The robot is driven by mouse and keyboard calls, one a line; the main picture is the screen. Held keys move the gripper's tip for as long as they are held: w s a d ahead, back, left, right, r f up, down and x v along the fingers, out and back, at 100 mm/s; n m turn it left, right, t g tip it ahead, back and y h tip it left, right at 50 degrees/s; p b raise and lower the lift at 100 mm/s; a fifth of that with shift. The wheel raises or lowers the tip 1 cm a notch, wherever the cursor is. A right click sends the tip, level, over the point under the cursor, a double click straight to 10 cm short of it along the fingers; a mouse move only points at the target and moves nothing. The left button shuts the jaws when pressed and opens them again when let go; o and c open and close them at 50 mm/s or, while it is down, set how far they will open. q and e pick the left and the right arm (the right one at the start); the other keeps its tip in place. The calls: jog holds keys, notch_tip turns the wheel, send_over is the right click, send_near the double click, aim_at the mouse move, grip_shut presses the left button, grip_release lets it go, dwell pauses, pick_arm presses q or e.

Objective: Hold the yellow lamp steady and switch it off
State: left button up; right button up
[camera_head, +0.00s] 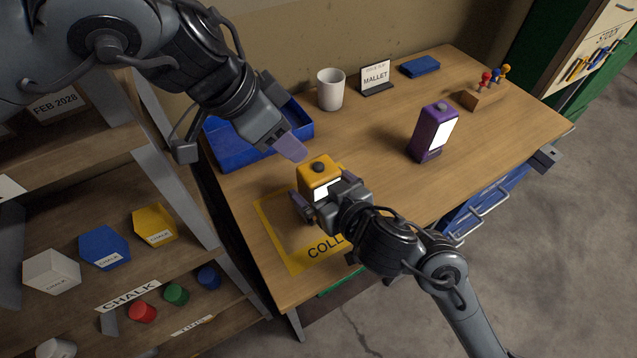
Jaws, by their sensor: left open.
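The yellow lamp (316,176) stands near the left end of the table, with a dark round button (318,167) on top and a lit white front panel (326,189). My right gripper (325,192) comes from the front right, its fingers at either side of the lamp and appearing shut on it; the lamp's lower front is partly hidden. My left gripper (292,147) is open, just above and left of the lamp's top, its fingertips pointing toward the button. I see no clear contact there.
A purple lamp (430,130) with a lit panel stands to the right. A blue tray (230,150), white mug (331,90) and mallet sign (376,77) are behind. A yellow-bordered mat (275,232) lies by the lamp. The table's middle is clear.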

jog(key=shift+w+a+f, duration=0.25)
jog(key=shift+w, duration=0.25)
jog(key=c, duration=1.1)
pick_arm(q)
jog(key=shift+c, duration=0.6)
pick_arm(e)
jog(key=shift+c, duration=0.7)
pick_arm(q)
grip_shut()
jog(key=shift+m, duration=0.3)
